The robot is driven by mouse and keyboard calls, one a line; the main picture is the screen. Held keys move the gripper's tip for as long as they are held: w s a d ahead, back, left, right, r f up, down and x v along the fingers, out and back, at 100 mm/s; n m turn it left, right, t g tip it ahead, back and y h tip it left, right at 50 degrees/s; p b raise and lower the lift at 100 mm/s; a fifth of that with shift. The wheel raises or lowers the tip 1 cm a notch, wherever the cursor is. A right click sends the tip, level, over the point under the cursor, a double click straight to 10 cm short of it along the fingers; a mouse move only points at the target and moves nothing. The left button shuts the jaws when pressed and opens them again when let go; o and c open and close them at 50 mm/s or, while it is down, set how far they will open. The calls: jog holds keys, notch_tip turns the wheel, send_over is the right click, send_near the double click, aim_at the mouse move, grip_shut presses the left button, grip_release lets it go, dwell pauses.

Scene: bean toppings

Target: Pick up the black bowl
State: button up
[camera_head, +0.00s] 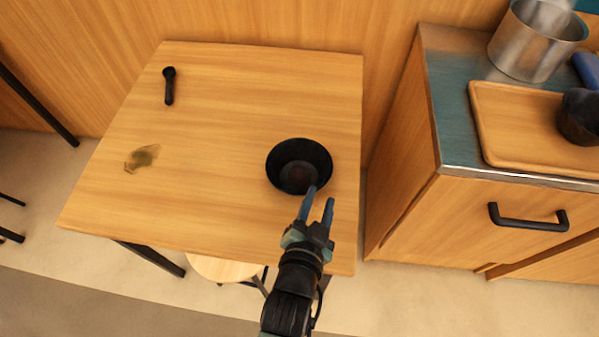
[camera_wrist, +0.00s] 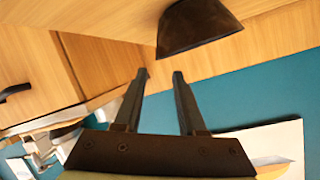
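The black bowl (camera_head: 299,160) stands upright on the wooden table (camera_head: 215,110), near its right edge, and looks empty. My gripper (camera_head: 320,195) is at the bowl's near right side, with its two blue-looking fingers spread apart and nothing between them. In the head view the left fingertip overlaps the bowl's near rim. In the wrist view the bowl (camera_wrist: 197,28) is beyond the open fingertips (camera_wrist: 161,74), with a gap between, and its upper part is cut off by the frame.
A black pepper-mill-like object (camera_head: 169,86) lies at the table's back left, and a greenish-brown patch (camera_head: 142,158) is at left. A counter (camera_head: 455,120) on the right bears a metal pot (camera_head: 535,42), a wooden board (camera_head: 510,120) and a dark cup (camera_head: 580,117). A stool (camera_head: 222,269) stands under the table's front.

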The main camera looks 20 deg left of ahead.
aim_at(325, 183)
jog(key=shift+f+b+x, duration=0.15)
jog(key=shift+b+x, duration=0.05)
jog(key=shift+x, duration=1.55)
jog(key=shift+f+b+x, duration=0.15)
jog(key=shift+b+x, duration=0.05)
jog(key=shift+x, duration=1.55)
jog(key=shift+s, duration=0.1)
grip_shut()
